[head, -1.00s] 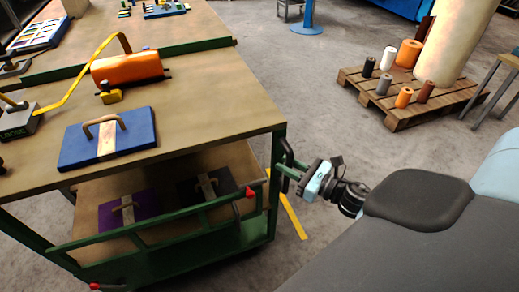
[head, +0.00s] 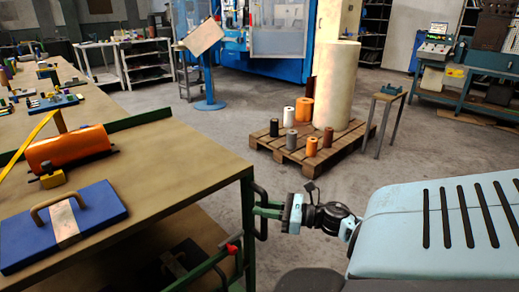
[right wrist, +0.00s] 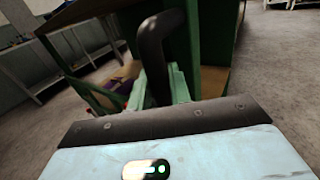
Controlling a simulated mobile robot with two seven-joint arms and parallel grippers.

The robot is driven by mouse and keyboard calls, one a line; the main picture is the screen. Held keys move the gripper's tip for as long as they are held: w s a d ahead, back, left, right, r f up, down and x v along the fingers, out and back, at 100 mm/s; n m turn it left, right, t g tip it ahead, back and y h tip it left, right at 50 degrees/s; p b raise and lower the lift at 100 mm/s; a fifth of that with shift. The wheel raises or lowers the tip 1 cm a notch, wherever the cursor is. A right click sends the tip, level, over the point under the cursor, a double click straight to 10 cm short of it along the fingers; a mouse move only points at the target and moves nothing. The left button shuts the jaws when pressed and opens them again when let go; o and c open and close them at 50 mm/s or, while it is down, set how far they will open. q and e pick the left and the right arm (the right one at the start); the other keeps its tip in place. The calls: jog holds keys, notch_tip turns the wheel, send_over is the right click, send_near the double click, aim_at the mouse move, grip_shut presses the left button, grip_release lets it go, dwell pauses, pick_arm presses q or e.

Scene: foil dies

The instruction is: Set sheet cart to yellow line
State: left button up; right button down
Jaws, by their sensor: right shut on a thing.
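The sheet cart (head: 170,165) has a wooden top, green frame and lower shelf, and fills the left of the head view. Its dark upright handle (head: 262,228) is at the near right corner. My right gripper (head: 268,210) is shut on this handle. The right wrist view shows the dark handle (right wrist: 152,60) between the pale green fingers (right wrist: 162,88). No yellow floor line shows in the views of now. My left gripper is not in view.
A blue die (head: 95,220) with a brown handle and an orange roll (head: 70,148) are on the cart top. A wooden pallet (head: 300,155) with several rolls stands beyond. Grey floor (head: 215,125) lies open between cart and pallet. A small stool (head: 388,97) stands right of the pallet.

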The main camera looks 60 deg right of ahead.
jog(key=c, duration=1.3)
grip_release()
jog(key=shift+c, duration=0.2)
jog(key=v, duration=0.8)
jog(key=shift+a, duration=0.1)
